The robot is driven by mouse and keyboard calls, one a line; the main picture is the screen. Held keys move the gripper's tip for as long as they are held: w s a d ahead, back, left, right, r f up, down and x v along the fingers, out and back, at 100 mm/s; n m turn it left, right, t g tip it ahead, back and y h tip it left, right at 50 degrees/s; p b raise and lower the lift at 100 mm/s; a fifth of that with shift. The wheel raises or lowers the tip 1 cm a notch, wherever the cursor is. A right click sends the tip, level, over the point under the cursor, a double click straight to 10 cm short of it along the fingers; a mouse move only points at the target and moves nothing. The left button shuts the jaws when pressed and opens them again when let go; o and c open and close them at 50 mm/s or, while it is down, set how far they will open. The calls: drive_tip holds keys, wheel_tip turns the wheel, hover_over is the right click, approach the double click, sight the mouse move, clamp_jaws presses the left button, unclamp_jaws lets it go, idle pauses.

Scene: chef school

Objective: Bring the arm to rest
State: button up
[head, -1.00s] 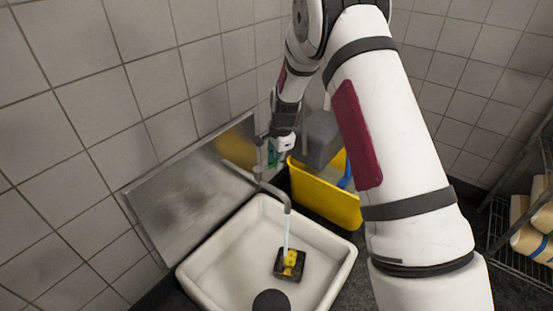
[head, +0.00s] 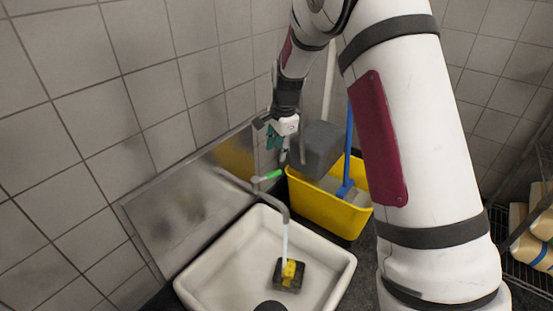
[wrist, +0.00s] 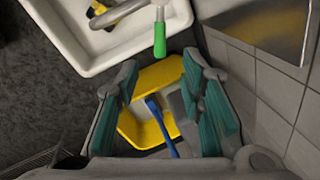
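My gripper (head: 276,146) hangs from my white arm in front of the tiled wall, above the area between the sink and the yellow bucket. In the wrist view, its two green-padded fingers (wrist: 168,92) stand wide apart with nothing held between them. A green-tipped lever (wrist: 159,38) by the tap lies beyond the fingers, and it also shows just below my gripper in the head view (head: 268,176). The gripper appears apart from it.
A white sink (head: 215,270) holds a dark block with yellow on it (head: 289,273) under the tap (head: 284,215). A yellow bucket (head: 325,208) with a blue-handled tool (head: 348,150) stands behind my arm. A metal panel (head: 190,205) leans along the wall; shelves are at right.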

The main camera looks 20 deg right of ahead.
drive_tip(key=shift+s+r, duration=0.2)
drive_tip(key=shift+r, duration=0.6)
